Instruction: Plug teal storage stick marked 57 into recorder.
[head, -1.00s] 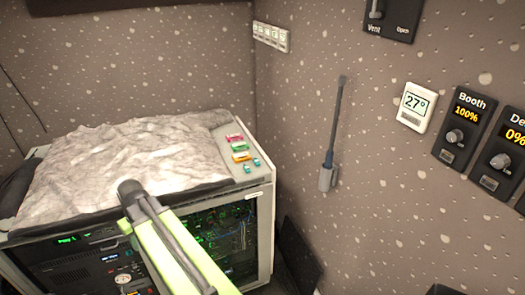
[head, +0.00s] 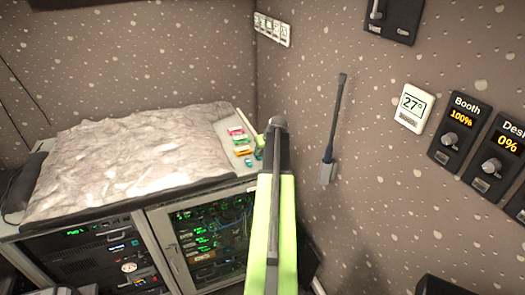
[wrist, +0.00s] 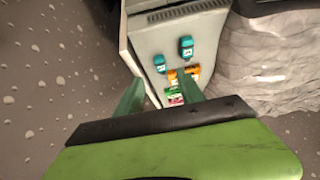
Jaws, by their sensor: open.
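Two small teal sticks lie on the pale strip at the cabinet top's right end. In the wrist view one teal stick (wrist: 187,48) is farther right and the other (wrist: 159,64) is left of it; their marks are too small to read. One teal stick (head: 248,162) shows in the head view, below the orange one. My gripper (wrist: 158,77) is open and empty, its green fingers pointing toward the sticks. In the head view my arm partly hides the gripper and the strip's edge. I cannot tell which device is the recorder.
Orange (head: 243,150), green (head: 239,139) and pink (head: 236,130) sticks lie in the same group. A crumpled grey cover (head: 130,150) fills the cabinet top to their left. The speckled wall (head: 390,200) is close on the right, with dimmer panels (head: 459,130).

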